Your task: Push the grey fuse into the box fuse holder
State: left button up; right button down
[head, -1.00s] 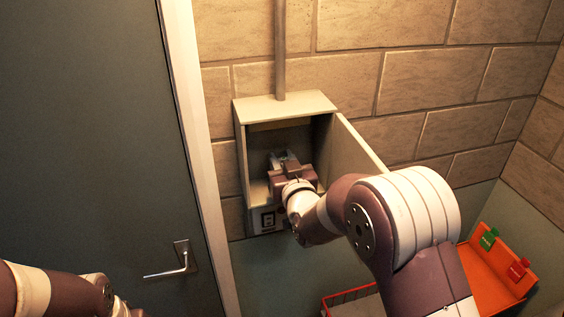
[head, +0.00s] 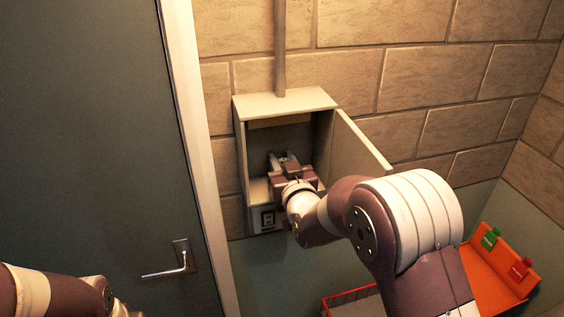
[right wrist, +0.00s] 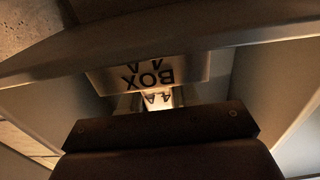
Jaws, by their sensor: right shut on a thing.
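The grey wall box (head: 285,105) stands open, its door (head: 358,150) swung out to the right. My right gripper (head: 285,160) reaches inside it and hides most of the fuse holder. In the right wrist view the gripper's dark body fills the bottom. The gripper is shut on the grey fuse (right wrist: 158,99), which shows as a small pale piece marked "4 A" beyond it. Behind it is a light label plate (right wrist: 150,75) reading "BOX", upside down. How deep the fuse sits in the holder cannot be told. My left gripper is out of view; only its arm shows.
The open door stands close beside my right forearm. A conduit (head: 280,45) runs up from the box. A grey door with a handle (head: 170,270) is at left. A red wire basket (head: 350,297) and an orange tray (head: 490,285) with green and red tags are at lower right.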

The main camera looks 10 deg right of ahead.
jog(key=shift+f, duration=0.1)
jog(key=c, duration=0.8)
grip_release()
jog(key=shift+o, duration=0.2)
jog(key=shift+s+f+b, duration=0.15)
jog(key=shift+s+b, duration=0.35)
jog(key=s+b, duration=0.2)
jog(key=s, duration=0.9)
jog(key=shift+s+d+b, duration=0.2)
jog(key=shift+s+b, duration=0.15)
jog(key=shift+b, duration=0.05)
